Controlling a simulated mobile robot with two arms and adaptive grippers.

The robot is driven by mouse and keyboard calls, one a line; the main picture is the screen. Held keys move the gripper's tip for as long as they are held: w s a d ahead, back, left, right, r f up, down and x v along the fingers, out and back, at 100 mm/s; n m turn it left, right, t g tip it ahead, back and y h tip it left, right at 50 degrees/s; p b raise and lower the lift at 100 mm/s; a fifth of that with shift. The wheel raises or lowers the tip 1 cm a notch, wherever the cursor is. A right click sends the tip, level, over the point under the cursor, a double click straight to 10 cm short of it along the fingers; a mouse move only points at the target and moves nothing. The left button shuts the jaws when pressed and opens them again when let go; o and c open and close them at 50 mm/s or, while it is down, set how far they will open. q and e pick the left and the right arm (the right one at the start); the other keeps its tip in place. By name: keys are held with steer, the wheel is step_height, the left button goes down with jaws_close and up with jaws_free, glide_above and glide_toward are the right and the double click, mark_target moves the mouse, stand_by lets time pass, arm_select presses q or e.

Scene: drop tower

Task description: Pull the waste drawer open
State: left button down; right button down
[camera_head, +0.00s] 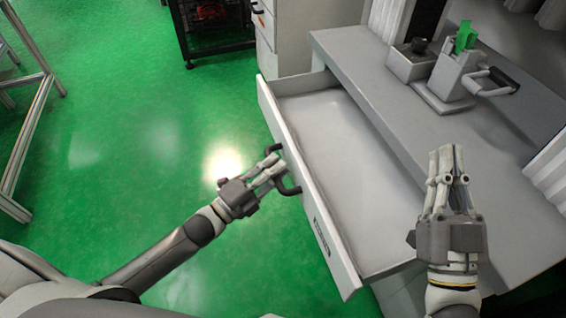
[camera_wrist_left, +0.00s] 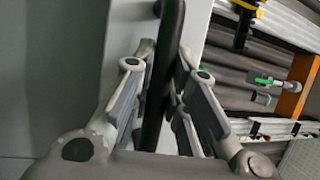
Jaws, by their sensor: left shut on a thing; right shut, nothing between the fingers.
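The waste drawer (camera_head: 268,103) stands pulled out from under the grey counter, and its light, empty-looking inside shows in the head view. A dark bar handle (camera_head: 292,189) is on its front. My left gripper (camera_head: 277,168) is shut on this handle. In the left wrist view the dark handle (camera_wrist_left: 172,50) runs between the two fingers of my left gripper (camera_wrist_left: 162,95). My right gripper (camera_head: 447,155) is shut and empty, above the counter to the right of the drawer.
The grey counter (camera_head: 365,75) carries a device with a green part (camera_head: 464,38) and a small box with a black knob (camera_head: 412,60). A dark rack (camera_head: 210,25) stands at the back. A metal frame (camera_head: 28,130) is at the far left. The green floor (camera_head: 120,110) left of the drawer is clear.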

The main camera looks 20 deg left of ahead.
arm_select(q)
steer(key=shift+s+a+f, duration=0.1)
steer(key=shift+s+a, duration=0.1)
arm_select(e)
steer(key=shift+w+f, duration=0.15)
steer(key=shift+f, duration=0.25)
arm_select(q)
steer(key=c, duration=1.4)
jaws_free()
steer(key=v, duration=1.2)
